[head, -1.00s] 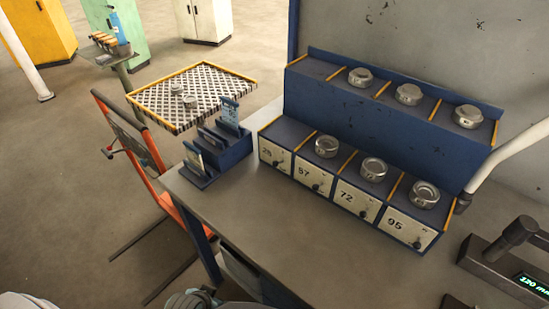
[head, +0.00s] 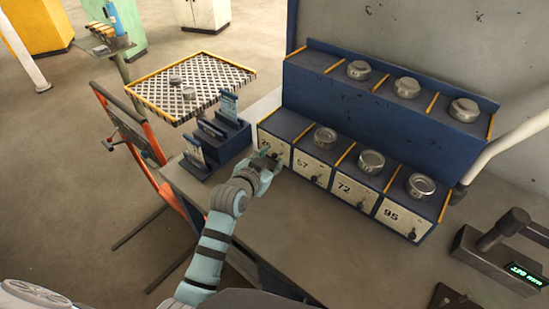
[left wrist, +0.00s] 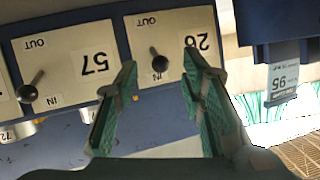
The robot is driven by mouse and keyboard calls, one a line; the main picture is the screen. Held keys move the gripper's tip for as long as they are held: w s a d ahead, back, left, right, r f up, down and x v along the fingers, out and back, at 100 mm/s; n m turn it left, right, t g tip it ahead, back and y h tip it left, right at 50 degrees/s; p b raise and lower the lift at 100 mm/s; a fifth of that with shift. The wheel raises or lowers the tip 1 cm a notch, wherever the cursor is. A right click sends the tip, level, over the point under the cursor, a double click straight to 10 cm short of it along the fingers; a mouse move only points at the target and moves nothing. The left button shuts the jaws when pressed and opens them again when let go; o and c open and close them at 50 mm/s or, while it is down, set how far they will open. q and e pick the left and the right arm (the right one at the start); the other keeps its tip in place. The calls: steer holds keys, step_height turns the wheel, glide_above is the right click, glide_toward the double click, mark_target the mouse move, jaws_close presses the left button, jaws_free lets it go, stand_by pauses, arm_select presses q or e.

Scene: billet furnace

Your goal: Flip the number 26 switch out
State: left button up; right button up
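The number 26 switch (left wrist: 160,63) is a small dark lever with a ball end on a cream plate. In the left wrist view, which is upside down, its ball lies towards the IN side, away from OUT. My left gripper (left wrist: 160,68) is open, with its green fingers on either side of the lever, and I cannot tell if they touch it. In the head view my left gripper (head: 266,162) is at the 26 plate (head: 270,143) and partly hides it. My right gripper is not in view.
Plates 57 (head: 308,166), 72 (head: 350,188) and 95 (head: 399,217) continue to the right along the blue rack, each with a lever. A blue card holder (head: 230,147) stands close to the left.

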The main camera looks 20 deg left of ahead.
mark_target(273, 157)
arm_select(q)
steer(key=x, duration=0.3)
steer(key=shift+w+f, duration=0.25)
steer(key=shift+w, duration=0.05)
steer(key=shift+r, duration=0.1)
jaws_close()
steer(key=f+t+b, duration=0.1)
steer(key=t+b, duration=0.1)
steer(key=b, duration=0.4)
steer(key=shift+s+f+h, duration=0.2)
steer(key=shift+f+h, duration=0.05)
steer(key=shift+h, duration=0.05)
steer(key=shift+r+t, duration=0.25)
steer(key=shift+t, duration=0.05)
jaws_free()
